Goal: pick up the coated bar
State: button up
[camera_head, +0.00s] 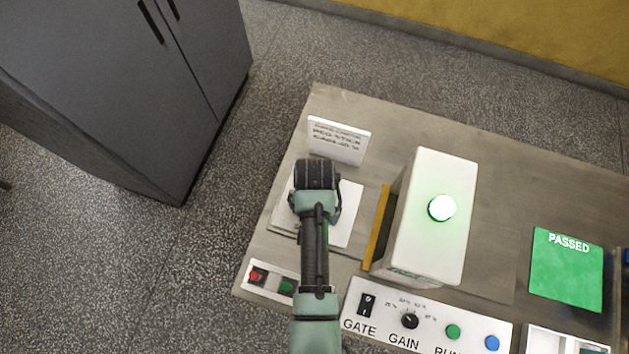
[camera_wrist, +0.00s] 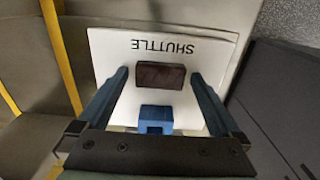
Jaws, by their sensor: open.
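The coated bar (camera_wrist: 160,76) is a small dark brown block. In the wrist view it lies on a white plate marked SHUTTLE (camera_wrist: 222,56). My gripper (camera_wrist: 162,82) is open, with one blue finger on each side of the bar and a gap to it on both sides. I cannot tell how high the fingertips are above the plate. In the head view my arm and gripper (camera_head: 315,185) cover the middle of the white plate (camera_head: 352,212), and the bar is hidden there. A blue block (camera_wrist: 156,119) shows between the fingers, nearer the gripper's base.
Right of the plate stands a white box (camera_head: 432,230) with a lit green button and a yellow edge strip (camera_head: 376,228). A white sign (camera_head: 339,140) stands behind the plate. Control panels (camera_head: 425,322) line the front, and a green PASSED screen (camera_head: 567,270) is at right.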

jog(key=c, duration=0.9)
